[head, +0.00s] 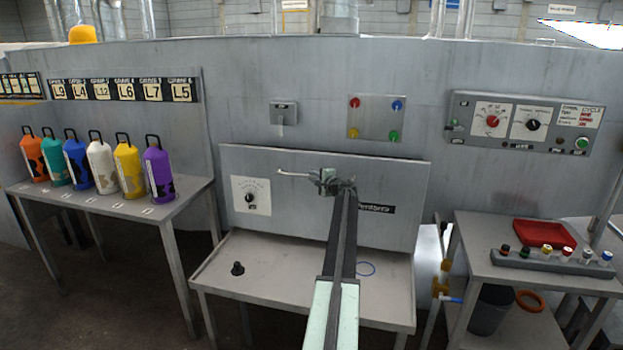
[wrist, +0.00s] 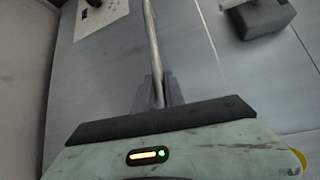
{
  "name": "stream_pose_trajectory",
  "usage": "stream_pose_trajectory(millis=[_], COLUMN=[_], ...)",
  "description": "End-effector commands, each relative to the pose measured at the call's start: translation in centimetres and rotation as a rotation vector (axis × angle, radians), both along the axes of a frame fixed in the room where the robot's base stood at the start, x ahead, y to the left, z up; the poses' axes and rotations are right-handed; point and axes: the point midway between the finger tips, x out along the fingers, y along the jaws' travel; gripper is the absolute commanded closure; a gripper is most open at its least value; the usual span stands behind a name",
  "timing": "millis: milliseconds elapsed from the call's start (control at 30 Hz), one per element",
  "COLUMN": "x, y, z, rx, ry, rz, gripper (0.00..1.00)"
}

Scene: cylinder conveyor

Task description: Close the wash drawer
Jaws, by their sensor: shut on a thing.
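A wide grey panel (head: 288,222) stands in the middle of the head view, above a low metal table, with a dial plate on its left and a dark label on its right. I take it for the wash drawer's front; how far out it stands is hard to tell. A thin metal handle bar (head: 292,174) crosses in front of its upper part. My gripper (head: 330,181) is at the right part of this bar, shut on it. In the wrist view the bar (wrist: 153,45) runs down between the fingers of my gripper (wrist: 158,95).
Several coloured bottles stand on the left table (head: 150,207). A side table (head: 475,255) at right holds a red tray (head: 543,234). A control box (head: 550,110) hangs above.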

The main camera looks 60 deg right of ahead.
Motion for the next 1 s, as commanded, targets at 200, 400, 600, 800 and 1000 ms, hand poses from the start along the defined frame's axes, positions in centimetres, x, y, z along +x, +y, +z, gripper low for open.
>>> stream_pose_trajectory(millis=[200, 400, 600, 800, 1000], x=[0.0, 0.0, -1.1, -4.4, -6.5], y=[-0.1, 0.0, 0.8, 2.8, 4.1], z=[0.0, 0.0, 0.3, 0.9, 1.1], rx=[0.0, 0.0, 0.0, 0.0, 0.0], ry=[0.0, 0.0, 0.0, -0.001, 0.0], rz=[-0.002, -0.001, -0.001, -0.002, -0.001], gripper=[0.64, 0.64, 0.64, 0.64, 0.64])
